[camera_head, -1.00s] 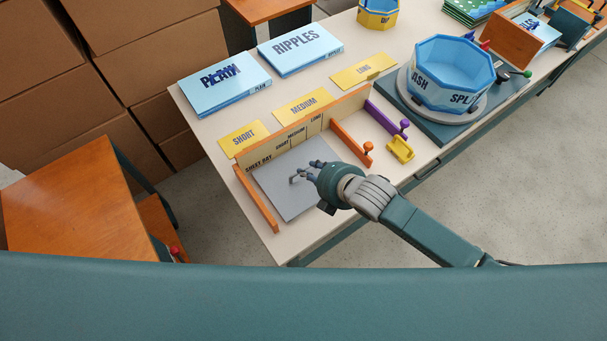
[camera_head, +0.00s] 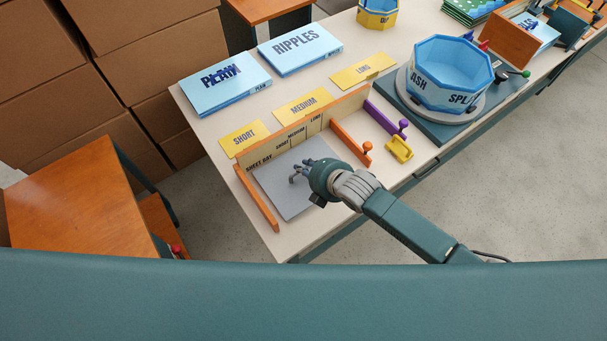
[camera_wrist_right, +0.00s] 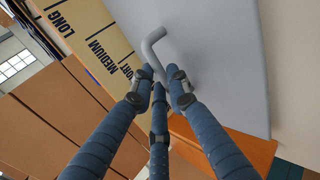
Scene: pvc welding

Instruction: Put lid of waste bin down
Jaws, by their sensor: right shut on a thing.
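Nothing in view is marked as a waste bin, and I cannot tell which thing is its lid. A flat grey panel (camera_head: 280,183) lies in the sheet bay on the table. It has a bent grey handle, which shows in the right wrist view (camera_wrist_right: 152,45). My right gripper (camera_head: 299,171) is over the panel. In the right wrist view its fingers (camera_wrist_right: 160,84) are closed around the lower end of the handle. The fingers hide that end. My left gripper is not in view.
The sheet bay has a back board (camera_head: 350,103) marked short, medium and long, and orange side strips (camera_head: 257,198). A yellow clamp-like piece (camera_head: 399,150) and a blue basin (camera_head: 453,65) stand to the right. An orange-topped cabinet (camera_head: 75,195) is at left.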

